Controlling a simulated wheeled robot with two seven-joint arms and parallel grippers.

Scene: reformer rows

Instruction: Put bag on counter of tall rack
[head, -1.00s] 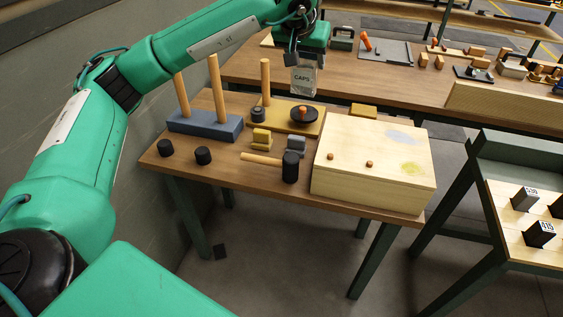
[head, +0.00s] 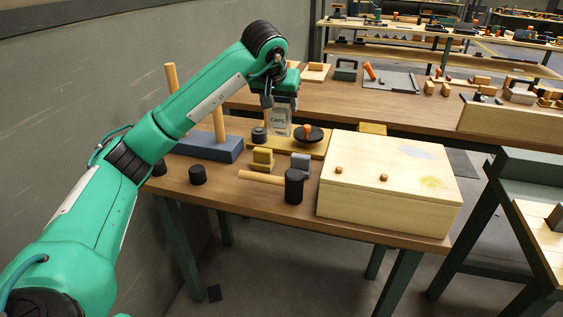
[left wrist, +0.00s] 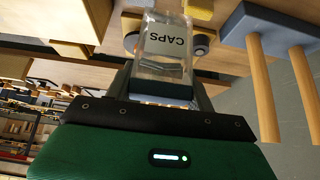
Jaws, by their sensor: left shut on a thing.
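My left gripper (head: 281,101) is shut on a clear bag labelled CAPS (head: 280,122). The bag hangs below the fingers, in front of a yellow base on the near table. In the left wrist view the bag (left wrist: 163,47) sticks out beyond the gripper, its label upside down. The tall rack (head: 440,46), with several stacked shelves, stands at the back. A long wooden counter (head: 400,108) runs in front of its shelves; I cannot tell for sure that they are one piece. My right gripper is not in view.
The near table (head: 225,200) carries a blue base with pegs (head: 205,146), a mallet (head: 293,186), a dark disc (head: 308,136) and a pale wooden box (head: 385,183). A grey mat with an orange-handled tool (head: 370,72) lies on the counter. A wall is at the left.

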